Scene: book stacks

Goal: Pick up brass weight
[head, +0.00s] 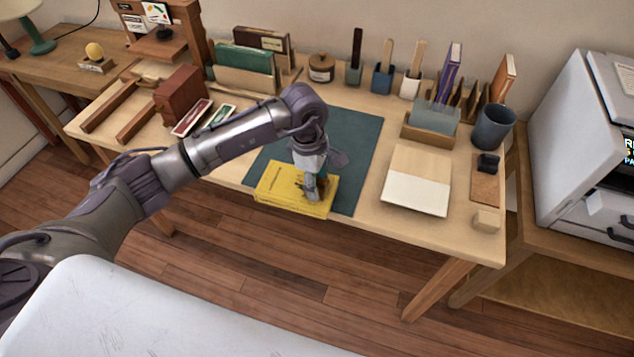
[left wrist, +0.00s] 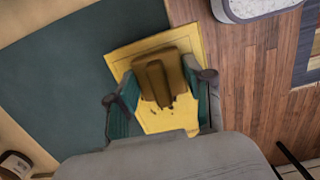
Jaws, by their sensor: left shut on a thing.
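The brass weight (left wrist: 178,64) is a dark golden block with a raised ridge; in the left wrist view it sits between my left gripper's fingers, over a yellow book (left wrist: 124,59). My left gripper (head: 312,196) is shut on the weight. In the head view the gripper points down at the yellow book (head: 275,188), and the hand hides most of the weight. I cannot tell whether the weight touches the book. My right gripper is not in view.
The book lies at the table's front edge, partly on a dark green mat (head: 358,150). A cream-and-white board (head: 418,180) lies to the right. A brown box (head: 181,93), file holders and tool cups line the left and back. A dark mug (head: 493,127) stands at right.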

